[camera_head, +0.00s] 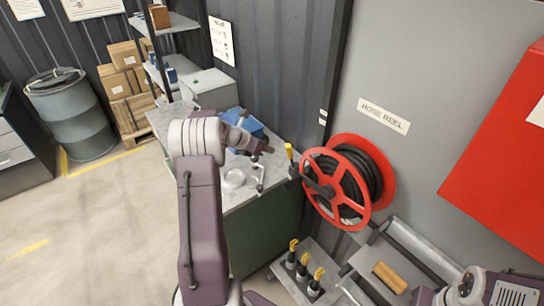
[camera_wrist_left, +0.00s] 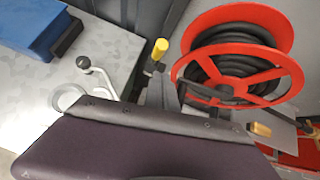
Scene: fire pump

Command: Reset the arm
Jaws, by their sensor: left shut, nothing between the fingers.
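My left arm reaches up from the bottom of the head view and bends right at its white joint. Its purple gripper (camera_head: 262,147) is shut and empty, held above the grey workbench (camera_head: 240,192), to the left of the red hose reel (camera_head: 350,180). In the left wrist view a purple part of my own arm or gripper fills the lower middle, and the hose reel (camera_wrist_left: 240,60) shows at the upper right. Part of my right arm (camera_head: 480,288) shows at the lower right corner of the head view; its finger state cannot be made out.
A blue case (camera_head: 243,122), a clear round dish (camera_head: 235,179) and a metal handle (camera_wrist_left: 85,65) are on the bench. A yellow-topped lever (camera_head: 289,151) stands beside the reel. Yellow-handled valves (camera_head: 303,262) are below. Open floor (camera_head: 90,230) lies left.

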